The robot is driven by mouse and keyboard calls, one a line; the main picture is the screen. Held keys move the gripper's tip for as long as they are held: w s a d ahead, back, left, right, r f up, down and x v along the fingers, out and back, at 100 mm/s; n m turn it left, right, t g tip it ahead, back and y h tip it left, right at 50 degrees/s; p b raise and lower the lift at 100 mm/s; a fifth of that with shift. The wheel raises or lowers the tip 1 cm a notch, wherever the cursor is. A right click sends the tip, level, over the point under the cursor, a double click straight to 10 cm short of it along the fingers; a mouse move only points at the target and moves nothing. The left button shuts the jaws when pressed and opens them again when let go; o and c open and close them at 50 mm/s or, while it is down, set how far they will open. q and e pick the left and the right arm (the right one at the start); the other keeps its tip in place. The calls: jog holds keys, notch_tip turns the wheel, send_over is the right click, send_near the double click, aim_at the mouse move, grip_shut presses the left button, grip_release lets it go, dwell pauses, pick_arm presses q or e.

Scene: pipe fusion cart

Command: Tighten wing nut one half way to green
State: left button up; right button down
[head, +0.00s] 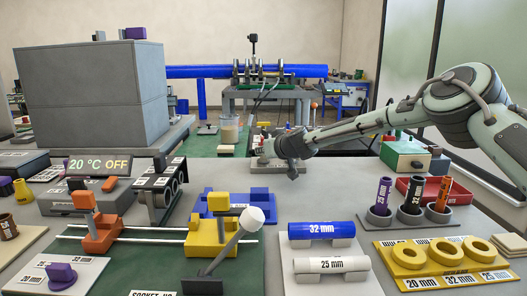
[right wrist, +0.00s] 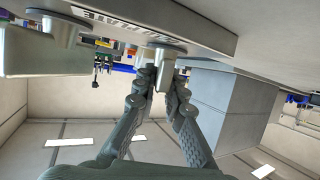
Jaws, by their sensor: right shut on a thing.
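My right gripper (head: 286,146) reaches in from the right to a small grey plate (head: 261,163) with a label at the far middle of the bench in the head view. In the right wrist view, which is upside down, the fingers of this gripper (right wrist: 161,80) are shut on a flat grey piece (right wrist: 164,74), which seems to be a wing nut, against a round grey base (right wrist: 165,47). The fingers hide much of it. No green mark can be made out there, and I cannot tell the nut's turn or number. My left gripper is not in view.
A large grey box (head: 92,95) stands at the left, with a display (head: 85,165) reading 20 °C OFF. Nearer are an orange clamp (head: 98,225), a yellow clamp (head: 208,238), and a blue 32 mm pipe (head: 321,231). A green-topped box (head: 405,153) stands right of my gripper.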

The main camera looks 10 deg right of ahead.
jog(key=shift+r+m+h, duration=0.1)
jog(key=shift+m+h, duration=0.3)
jog(key=shift+h, duration=0.1)
jog(key=c, duration=1.6)
grip_release()
jog(key=v, duration=1.2)
jog(key=shift+d, duration=0.1)
